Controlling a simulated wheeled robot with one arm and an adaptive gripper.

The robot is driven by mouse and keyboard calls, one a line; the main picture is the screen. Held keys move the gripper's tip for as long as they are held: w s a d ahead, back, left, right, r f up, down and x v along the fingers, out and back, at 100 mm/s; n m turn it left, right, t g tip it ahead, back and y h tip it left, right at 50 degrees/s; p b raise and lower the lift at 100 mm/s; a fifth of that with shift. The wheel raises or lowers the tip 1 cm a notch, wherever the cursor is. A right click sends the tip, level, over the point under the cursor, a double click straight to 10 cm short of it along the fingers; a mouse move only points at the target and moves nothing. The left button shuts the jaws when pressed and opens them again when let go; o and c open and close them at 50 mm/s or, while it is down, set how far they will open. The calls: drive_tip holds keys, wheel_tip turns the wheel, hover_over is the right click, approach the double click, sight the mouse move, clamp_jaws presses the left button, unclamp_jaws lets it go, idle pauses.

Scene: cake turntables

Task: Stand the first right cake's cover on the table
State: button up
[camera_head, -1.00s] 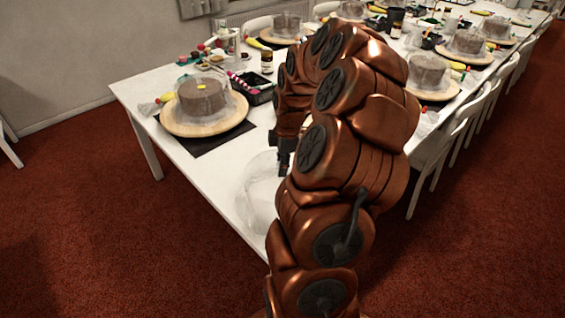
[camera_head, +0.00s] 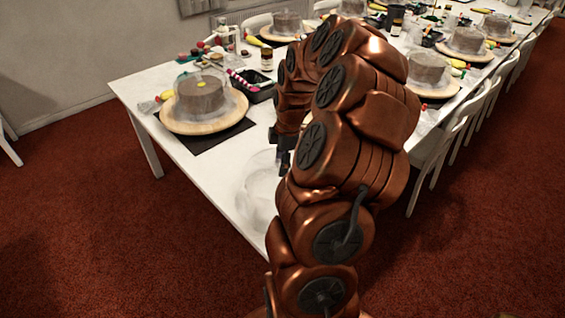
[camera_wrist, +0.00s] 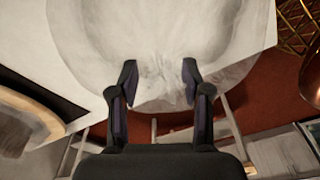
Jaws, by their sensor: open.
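The clear cover (camera_head: 256,195) is on the near part of the white table, close to its edge. It also shows in the wrist view (camera_wrist: 150,45) as a wide, hazy round shape. My gripper (camera_wrist: 160,74) is open, with its fingers apart over the cover's near edge and nothing clamped between them. In the head view my gripper (camera_head: 281,152) is beside the cover, partly hidden by my arm. The first right cake (camera_head: 428,68) sits on its turntable (camera_head: 432,90) across the table, partly behind my arm. Whether the cover touches a finger is unclear.
Another cake (camera_head: 200,94) stands on a turntable (camera_head: 205,127) over a dark mat, left of the cover. White chairs (camera_head: 447,150) line the right side. Bare table (camera_head: 215,175) lies left of the cover.

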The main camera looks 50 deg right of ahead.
wheel_tip(320, 180, up, 12)
drive_tip(key=d+b, duration=0.1)
drive_tip(key=b, duration=0.1)
drive_tip(key=shift+s+b, duration=0.3)
drive_tip(key=shift+s, duration=0.1)
drive_tip(key=s+a+m+g, duration=0.1)
drive_tip(key=s+a+m, duration=0.2)
drive_tip(key=a, duration=2)
drive_tip(key=s+a+f+m, duration=0.3)
drive_tip(key=s+a, duration=0.2)
drive_tip(key=s, duration=0.2)
drive_tip(key=s+a+f+m+g+h, duration=0.1)
drive_tip(key=s+a+f+m, duration=0.2)
drive_tip(key=s, duration=0.5)
drive_tip(key=shift+s+a+m+g, duration=0.25)
drive_tip(key=shift+a+m, duration=0.35)
drive_tip(key=shift+a, duration=0.4)
wheel_tip(320, 180, up, 4)
drive_tip(key=p, duration=0.3)
drive_tip(key=shift+f+p, duration=0.2)
drive_tip(key=shift+p, duration=0.2)
